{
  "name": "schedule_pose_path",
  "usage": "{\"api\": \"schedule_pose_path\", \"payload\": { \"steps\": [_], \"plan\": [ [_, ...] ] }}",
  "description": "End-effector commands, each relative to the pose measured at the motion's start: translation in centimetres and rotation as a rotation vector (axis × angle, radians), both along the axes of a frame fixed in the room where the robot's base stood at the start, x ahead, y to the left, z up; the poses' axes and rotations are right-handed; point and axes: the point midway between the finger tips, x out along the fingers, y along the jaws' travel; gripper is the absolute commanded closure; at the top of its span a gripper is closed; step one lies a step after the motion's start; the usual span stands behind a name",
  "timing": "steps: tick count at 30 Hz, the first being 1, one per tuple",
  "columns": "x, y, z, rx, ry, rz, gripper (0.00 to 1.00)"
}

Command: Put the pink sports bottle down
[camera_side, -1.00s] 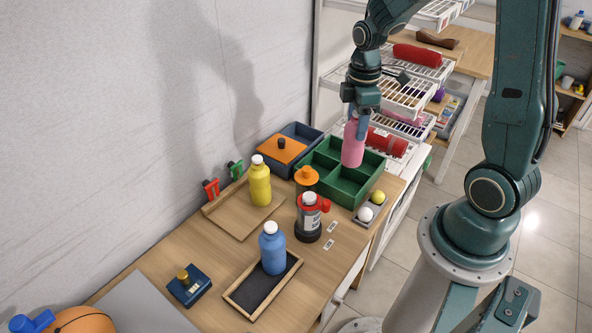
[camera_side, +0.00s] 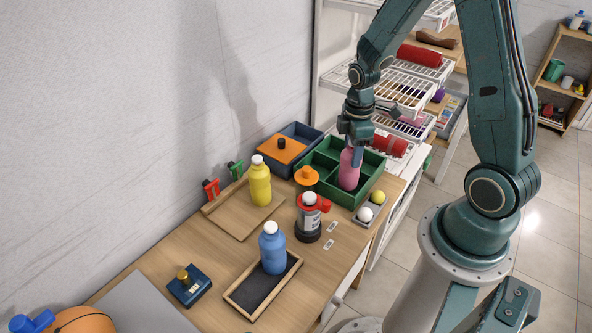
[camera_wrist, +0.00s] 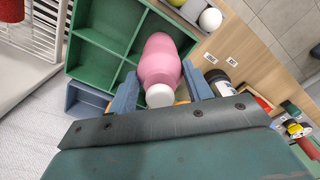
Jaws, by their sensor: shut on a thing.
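The pink sports bottle (camera_side: 349,169) is upright in the side view, with its lower part inside the green divided crate (camera_side: 373,186). My gripper (camera_side: 351,148) is above it and shut on its upper part. In the wrist view the pink bottle (camera_wrist: 162,60) with its white cap shows between my two blue-grey fingers (camera_wrist: 160,88). The green crate (camera_wrist: 88,58) lies behind it there, with several compartments. I cannot tell whether the bottle's base touches the crate floor.
A yellow bottle (camera_side: 260,182) stands on a wooden tray, and a blue bottle (camera_side: 272,247) on a dark-bottomed tray. A blue box with an orange lid (camera_side: 281,148) and a holder with balls (camera_side: 370,209) flank the crate.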

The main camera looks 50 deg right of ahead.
Motion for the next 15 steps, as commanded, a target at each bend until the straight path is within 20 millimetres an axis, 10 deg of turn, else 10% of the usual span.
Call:
{"api": "schedule_pose_path", "payload": {
  "steps": [15],
  "plan": [
    [0.0, 0.0, -2.5, -0.001, -0.002, 0.0, 1.0]
  ]
}}
